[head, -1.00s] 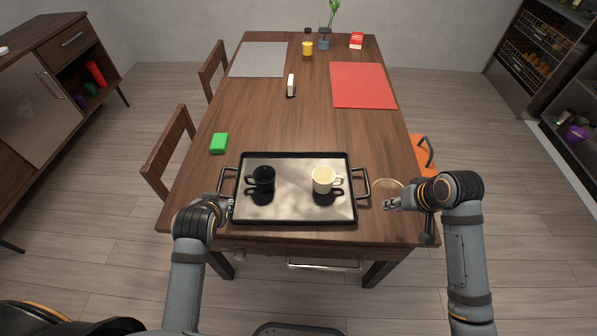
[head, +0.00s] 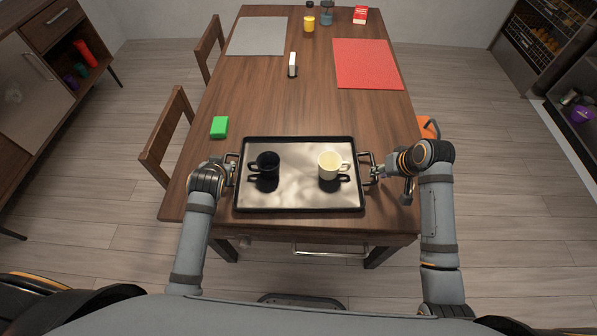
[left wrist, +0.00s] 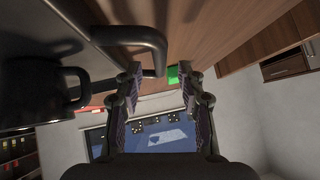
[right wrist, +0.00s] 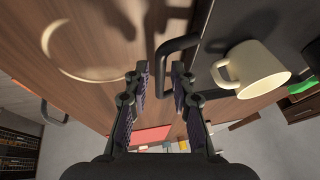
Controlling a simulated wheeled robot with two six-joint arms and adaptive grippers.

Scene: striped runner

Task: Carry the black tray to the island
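The black tray (head: 298,203) lies flat near the front edge of the wooden table, with a metal handle at each end. A black mug (head: 267,160) and a cream mug (head: 329,163) stand upright on it. My left gripper (head: 231,172) is at the left handle; in the left wrist view (left wrist: 163,82) its fingers are apart, with the handle's bar (left wrist: 130,36) near their tips. My right gripper (head: 376,171) is at the right handle; in the right wrist view (right wrist: 161,72) its fingers are apart, with the bar (right wrist: 165,68) between them. No island is recognisable.
A green block (head: 219,127) lies beyond the tray's left corner. A white item (head: 292,65), red mat (head: 367,64), grey mat (head: 257,36), yellow-filled jar (head: 309,23) and red carton (head: 360,14) are farther back. Chairs (head: 168,140) stand at the left. Floor is open on both sides.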

